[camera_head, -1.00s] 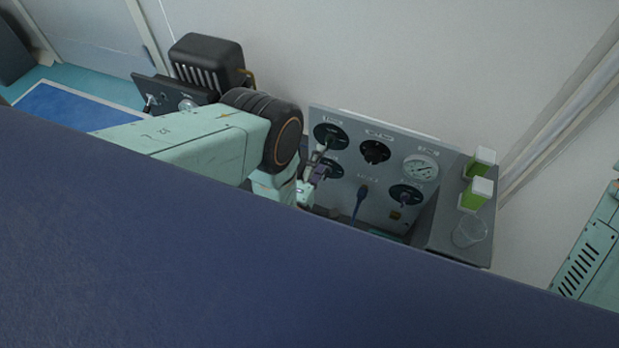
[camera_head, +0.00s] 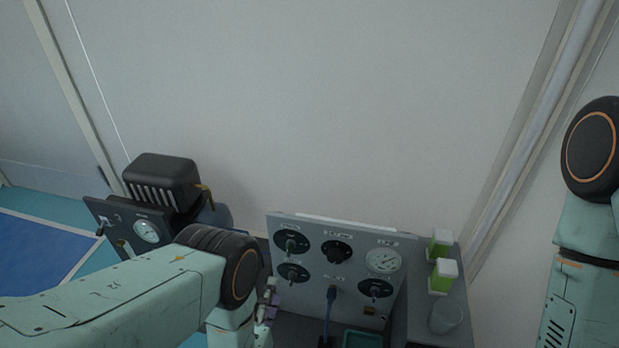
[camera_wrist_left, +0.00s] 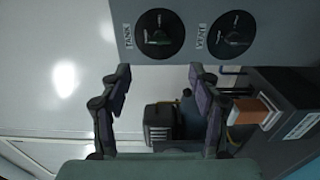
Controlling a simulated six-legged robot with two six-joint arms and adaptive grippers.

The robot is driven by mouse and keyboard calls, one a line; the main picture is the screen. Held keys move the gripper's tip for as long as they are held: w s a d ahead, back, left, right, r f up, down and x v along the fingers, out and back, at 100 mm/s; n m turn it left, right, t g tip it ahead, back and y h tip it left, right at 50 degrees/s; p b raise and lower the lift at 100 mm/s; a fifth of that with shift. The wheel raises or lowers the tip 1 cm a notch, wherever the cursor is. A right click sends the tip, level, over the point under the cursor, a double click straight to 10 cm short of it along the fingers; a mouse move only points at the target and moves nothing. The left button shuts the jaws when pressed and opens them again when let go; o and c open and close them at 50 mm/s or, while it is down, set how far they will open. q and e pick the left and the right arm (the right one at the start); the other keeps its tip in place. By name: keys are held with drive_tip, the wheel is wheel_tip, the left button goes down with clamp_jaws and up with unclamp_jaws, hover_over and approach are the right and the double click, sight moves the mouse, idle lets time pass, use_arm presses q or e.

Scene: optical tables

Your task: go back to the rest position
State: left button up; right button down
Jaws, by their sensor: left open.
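My left arm comes in from the lower left in the head view. Its gripper (camera_head: 267,304) is partly hidden at the wrist, left of the control panel's lower part. In the left wrist view my left gripper (camera_wrist_left: 157,88) is open, with its two dark fingers apart and nothing between them. The grey control panel (camera_head: 316,262) carries dark knobs, a gauge (camera_head: 383,261) and a blue-handled lever (camera_head: 330,305). The panel also shows at the top of the left wrist view (camera_wrist_left: 197,50), with knobs labelled TANK and VENT. My right arm stands at the right edge of the head view; its gripper is out of view.
A black finned machine (camera_head: 162,183) with a small gauge panel (camera_head: 128,226) stands left of the control panel. Two green-and-white bottles (camera_head: 441,277) and a clear beaker (camera_head: 446,317) stand on the grey side shelf (camera_head: 424,325). A blue mat (camera_head: 35,250) lies at far left.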

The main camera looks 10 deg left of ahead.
use_arm(q)
drive_tip(key=s+a+r+m+g+p, duration=0.3)
drive_tip(key=s+r+m+g+p, duration=0.2)
drive_tip(key=s, duration=0.8)
drive_tip(key=s+a+r+m+g+p, duration=0.3)
drive_tip(key=s+r+m+g+p, duration=0.2)
drive_tip(key=s+m+g, duration=0.7)
wheel_tip(320, 180, up, 3)
drive_tip(key=shift+s+a+f+g, duration=0.15)
drive_tip(key=shift+s+g, duration=0.3)
drive_tip(key=shift+g, duration=0.05)
drive_tip(key=shift+y, duration=0.3)
